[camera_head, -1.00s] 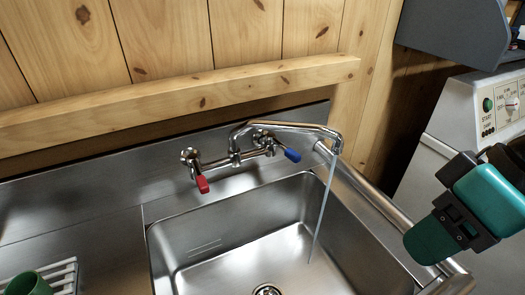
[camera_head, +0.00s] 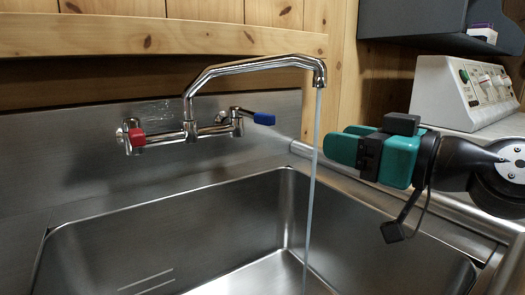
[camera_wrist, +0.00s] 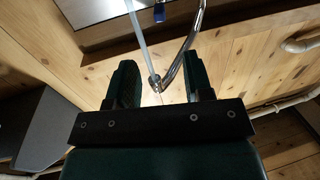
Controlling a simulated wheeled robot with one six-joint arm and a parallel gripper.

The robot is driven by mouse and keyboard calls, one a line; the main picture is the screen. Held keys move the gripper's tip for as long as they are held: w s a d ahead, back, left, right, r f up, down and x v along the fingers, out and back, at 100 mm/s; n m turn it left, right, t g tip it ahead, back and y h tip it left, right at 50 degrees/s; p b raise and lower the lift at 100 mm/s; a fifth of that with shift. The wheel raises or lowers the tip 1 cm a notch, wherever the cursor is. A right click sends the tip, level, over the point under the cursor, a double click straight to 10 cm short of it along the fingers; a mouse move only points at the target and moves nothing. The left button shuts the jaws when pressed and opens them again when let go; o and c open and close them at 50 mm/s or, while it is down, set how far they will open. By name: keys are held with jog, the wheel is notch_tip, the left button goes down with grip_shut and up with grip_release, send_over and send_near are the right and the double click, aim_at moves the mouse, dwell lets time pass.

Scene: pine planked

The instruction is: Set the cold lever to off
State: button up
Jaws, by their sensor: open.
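The cold lever (camera_head: 264,118) has a blue tip on a chrome arm and points to the right from the right end of the wall tap. It also shows in the wrist view (camera_wrist: 158,13). The chrome spout (camera_head: 255,64) arches right, and a water stream (camera_head: 312,175) runs from it into the sink. The hot lever (camera_head: 138,137), tipped red, is at the left end. My teal gripper (camera_head: 338,148) is open and empty, pointing left, right of the stream and apart from the cold lever. In the wrist view the spout (camera_wrist: 172,72) shows between its fingers.
The steel sink (camera_head: 120,240) lies below the tap. A wooden rail (camera_head: 110,36) runs along the wall above. A grey shelf (camera_head: 410,18) and a white machine with knobs (camera_head: 450,95) stand at the right. The space left of the gripper holds the water stream.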

aim_at(273, 125)
jog(key=p+x, duration=0.8)
jog(key=p, duration=0.1)
jog(key=p+x, duration=0.8)
jog(key=p, duration=0.1)
jog(key=shift+w+d+r, duration=0.1)
jog(key=shift+r, duration=0.15)
jog(key=shift+w+a+f+p, duration=0.25)
jog(key=shift+w+a+p, duration=0.25)
grip_shut()
